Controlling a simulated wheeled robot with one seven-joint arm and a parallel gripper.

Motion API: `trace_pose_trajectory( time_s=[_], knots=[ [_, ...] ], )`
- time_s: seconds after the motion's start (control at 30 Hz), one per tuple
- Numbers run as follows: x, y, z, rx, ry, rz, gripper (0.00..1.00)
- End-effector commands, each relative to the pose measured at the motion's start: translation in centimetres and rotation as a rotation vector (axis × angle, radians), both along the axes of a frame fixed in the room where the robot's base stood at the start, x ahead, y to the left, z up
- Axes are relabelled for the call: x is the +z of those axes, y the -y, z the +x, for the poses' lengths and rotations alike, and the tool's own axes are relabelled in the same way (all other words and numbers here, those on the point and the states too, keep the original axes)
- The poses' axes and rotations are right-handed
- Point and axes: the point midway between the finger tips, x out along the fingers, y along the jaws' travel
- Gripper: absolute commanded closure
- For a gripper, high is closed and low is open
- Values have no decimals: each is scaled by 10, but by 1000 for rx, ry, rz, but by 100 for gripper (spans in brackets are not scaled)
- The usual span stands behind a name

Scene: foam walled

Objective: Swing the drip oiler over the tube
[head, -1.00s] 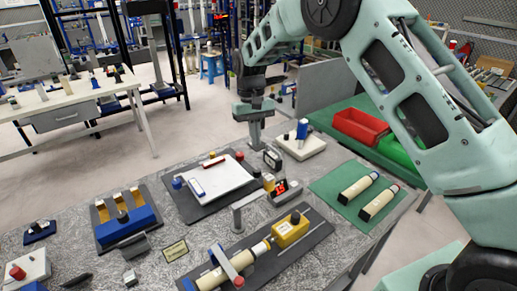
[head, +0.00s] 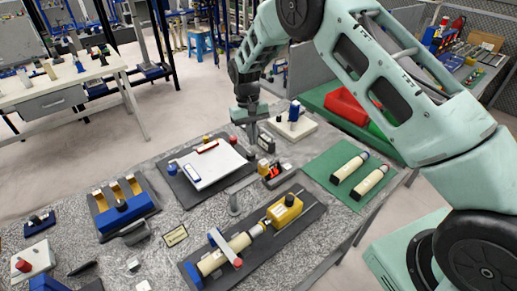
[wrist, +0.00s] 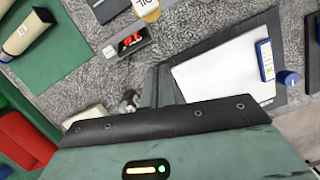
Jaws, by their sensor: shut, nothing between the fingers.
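The drip oiler, a small amber cup (head: 262,165), sits at the end of a grey swing arm (head: 243,184) on a post. In the wrist view its cup, lettered OIL (wrist: 148,9), shows at the top edge. The cream tube (head: 228,253) lies on a dark board with a yellow block (head: 284,212) at its far end. The oiler is behind the tube, off to the side of it. My gripper (head: 252,138) is shut and empty, pointing down above the table behind the oiler, apart from it. In the wrist view its fingers (wrist: 156,88) are partly hidden.
A white sheet on a dark board (head: 213,165) lies left of my gripper. A green mat (head: 322,170) with two cream tubes is at right. A white base with a blue bottle (head: 293,122) stands behind.

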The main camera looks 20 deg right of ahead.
Motion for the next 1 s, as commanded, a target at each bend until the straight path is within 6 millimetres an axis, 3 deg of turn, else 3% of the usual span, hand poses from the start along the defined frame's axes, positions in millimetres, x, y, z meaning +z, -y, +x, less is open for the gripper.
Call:
trace_pose_trajectory(
  time_s=[0.17,0.3,0.5,1.0],
  knots=[
    [-32,0,-11,0,-4,0,100],
    [-28,1,-31,1,-1,-1,100],
    [-32,2,-46,1,1,-1,100],
    [-34,1,-49,-1,2,0,100]
  ],
)
